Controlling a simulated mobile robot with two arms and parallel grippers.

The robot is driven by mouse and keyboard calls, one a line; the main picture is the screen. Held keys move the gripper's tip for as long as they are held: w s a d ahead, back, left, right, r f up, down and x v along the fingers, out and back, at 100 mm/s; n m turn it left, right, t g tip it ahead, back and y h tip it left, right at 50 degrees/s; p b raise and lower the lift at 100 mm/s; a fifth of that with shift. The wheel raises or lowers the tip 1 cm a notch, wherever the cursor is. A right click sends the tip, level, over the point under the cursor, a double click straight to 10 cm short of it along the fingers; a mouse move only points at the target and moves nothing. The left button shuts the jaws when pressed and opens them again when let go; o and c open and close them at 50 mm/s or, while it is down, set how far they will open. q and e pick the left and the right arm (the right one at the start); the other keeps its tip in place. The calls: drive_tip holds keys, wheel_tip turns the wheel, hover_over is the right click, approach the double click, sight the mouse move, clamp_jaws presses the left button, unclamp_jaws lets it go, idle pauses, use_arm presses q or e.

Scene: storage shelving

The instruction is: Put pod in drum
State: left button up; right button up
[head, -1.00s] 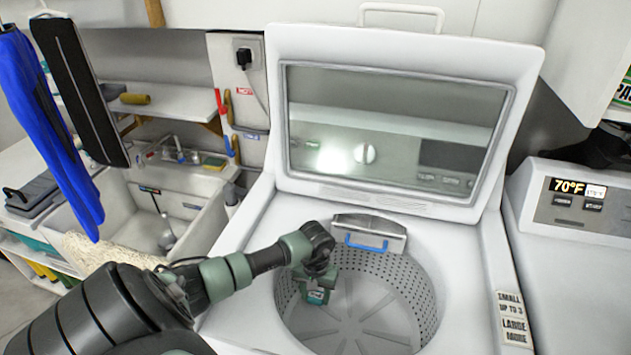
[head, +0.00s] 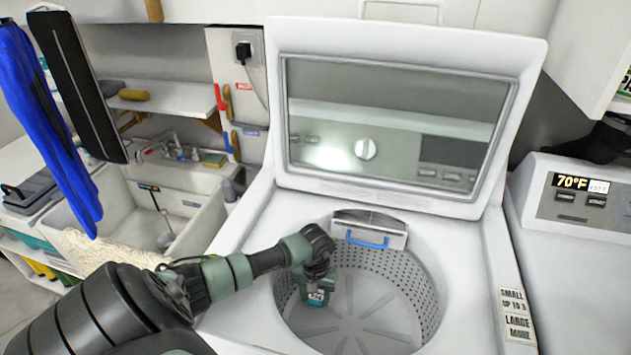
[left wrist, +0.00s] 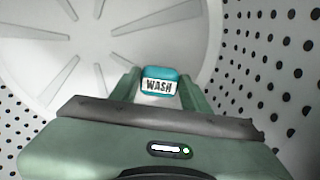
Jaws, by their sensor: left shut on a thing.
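The pod (left wrist: 160,82) is a small teal and white piece marked WASH. It sits between the fingers of my left gripper (head: 317,297), which is shut on it inside the mouth of the washer drum. In the left wrist view my left gripper (left wrist: 160,95) points down toward the drum floor, with the pod apart from the floor. The drum (head: 400,290) is a round, perforated white tub with a ribbed base; its base also shows in the left wrist view (left wrist: 60,50). My right gripper is not in view.
The washer's windowed lid (head: 400,120) stands open behind the drum. A dispenser tray with a blue handle (head: 367,241) is at the drum's back rim. A sink (head: 150,215) is at left, and another machine (head: 580,240) stands at right.

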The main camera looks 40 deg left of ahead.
use_arm(q)
drive_tip(key=o, duration=1.3)
drive_tip(key=shift+r, duration=0.1)
drive_tip(key=shift+r+p, duration=0.25)
drive_tip(key=shift+p, duration=0.1)
drive_tip(key=shift+w+r+p, duration=0.1)
drive_tip(key=shift+r+p, duration=0.4)
drive_tip(key=shift+r, duration=0.25)
wheel_tip(320, 180, up, 11)
drive_tip(key=shift+r+b, duration=0.1)
drive_tip(key=shift+b, duration=0.75)
